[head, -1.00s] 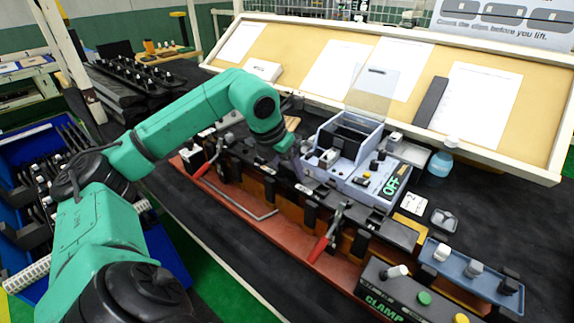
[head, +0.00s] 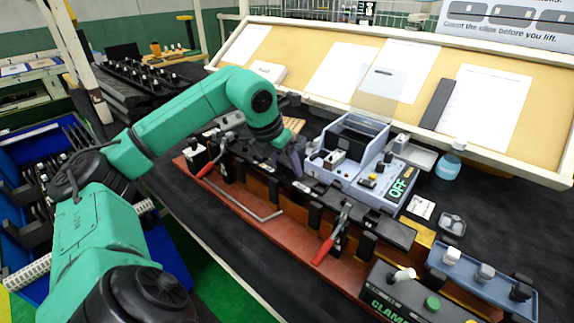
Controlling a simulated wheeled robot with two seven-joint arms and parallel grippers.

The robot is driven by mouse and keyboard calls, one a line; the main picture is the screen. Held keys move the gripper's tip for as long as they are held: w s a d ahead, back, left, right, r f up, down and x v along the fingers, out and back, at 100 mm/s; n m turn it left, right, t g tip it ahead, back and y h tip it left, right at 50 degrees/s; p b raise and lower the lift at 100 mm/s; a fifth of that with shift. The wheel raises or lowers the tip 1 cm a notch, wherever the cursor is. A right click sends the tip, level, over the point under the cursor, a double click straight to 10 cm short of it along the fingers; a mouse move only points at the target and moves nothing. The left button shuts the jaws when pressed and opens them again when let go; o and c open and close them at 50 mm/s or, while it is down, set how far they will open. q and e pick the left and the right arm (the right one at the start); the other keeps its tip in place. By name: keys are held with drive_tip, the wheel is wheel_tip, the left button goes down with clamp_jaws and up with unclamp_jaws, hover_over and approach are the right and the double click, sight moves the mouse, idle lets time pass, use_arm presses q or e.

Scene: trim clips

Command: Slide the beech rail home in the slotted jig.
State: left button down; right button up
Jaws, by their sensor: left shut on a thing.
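The slotted jig (head: 225,205) runs diagonally across the bench, a long red-brown base with dark upright posts and red-handled clamps. An orange-brown wooden strip, which looks like the beech rail (head: 288,203), lies lengthwise behind the posts and is partly covered by them. My left gripper (head: 297,163) points down at the dark upper edge of the jig, left of the blue-grey box. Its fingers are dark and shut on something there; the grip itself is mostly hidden. I cannot tell how far the strip sits in the slot. My right gripper is not in view.
A blue-grey box with an OFF panel (head: 396,187) stands close behind the jig. A blue-grey tray with knobs (head: 470,268) and a clamp control box (head: 405,303) are at the right. A tilted board with papers (head: 300,62) closes the back. A blue bin (head: 75,222) stands left.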

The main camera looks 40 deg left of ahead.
use_arm(q)
drive_tip(key=shift+a+r, duration=0.1)
idle(0.3)
unclamp_jaws()
drive_tip(key=shift+a, duration=0.15)
drive_tip(key=p+v, duration=0.2)
drive_tip(key=v, duration=1.2)
drive_tip(key=shift+s+r+p, duration=0.15)
drive_tip(key=shift+r+p, duration=0.05)
drive_tip(key=shift+p, duration=0.15)
